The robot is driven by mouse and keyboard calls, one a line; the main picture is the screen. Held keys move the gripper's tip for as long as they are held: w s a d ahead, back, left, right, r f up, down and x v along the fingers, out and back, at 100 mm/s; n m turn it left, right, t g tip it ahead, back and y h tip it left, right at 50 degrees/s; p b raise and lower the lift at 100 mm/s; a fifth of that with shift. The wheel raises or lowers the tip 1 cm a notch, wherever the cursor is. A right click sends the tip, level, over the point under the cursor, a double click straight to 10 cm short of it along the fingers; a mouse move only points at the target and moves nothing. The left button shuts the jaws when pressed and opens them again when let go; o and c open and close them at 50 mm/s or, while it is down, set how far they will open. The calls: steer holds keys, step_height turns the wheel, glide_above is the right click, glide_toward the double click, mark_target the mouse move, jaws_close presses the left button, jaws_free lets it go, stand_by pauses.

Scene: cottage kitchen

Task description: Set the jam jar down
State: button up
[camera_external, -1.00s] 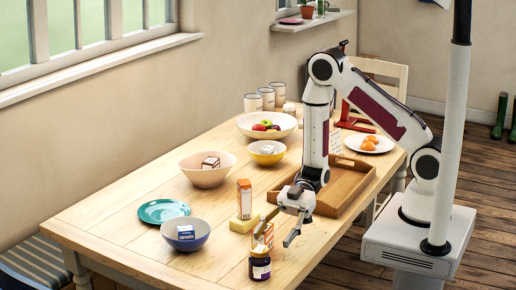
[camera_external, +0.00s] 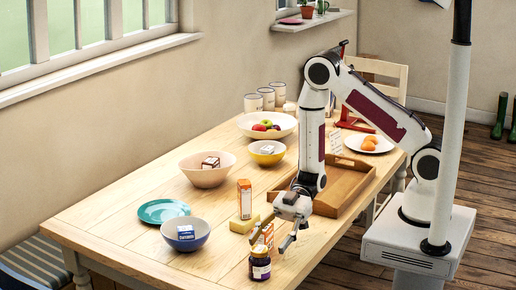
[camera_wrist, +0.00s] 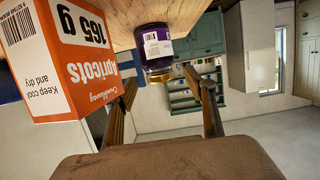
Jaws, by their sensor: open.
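The jam jar (camera_external: 260,264) is dark with a purple and white label and stands upright on the wooden table near its front edge. It also shows in the wrist view (camera_wrist: 155,45), ahead of the fingers and apart from them. My gripper (camera_external: 279,240) is open and empty, above the table just up and right of the jar. In the wrist view the two fingers (camera_wrist: 165,100) are spread with nothing between them.
An orange apricots box (camera_wrist: 65,55) stands close by the left finger; it is partly hidden by my gripper (camera_external: 265,235) outside. A taller orange carton (camera_external: 244,199), a yellow block (camera_external: 243,225), a blue bowl (camera_external: 185,243) and a wooden tray (camera_external: 365,172) are near.

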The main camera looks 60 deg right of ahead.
mark_target(259, 255)
steer(key=shift+a+r, duration=0.2)
steer(key=shift+a, duration=1.4)
steer(key=shift+x, duration=1.1)
jaws_close()
steer(key=shift+r, duration=0.2)
steer(key=shift+r, duration=4.8)
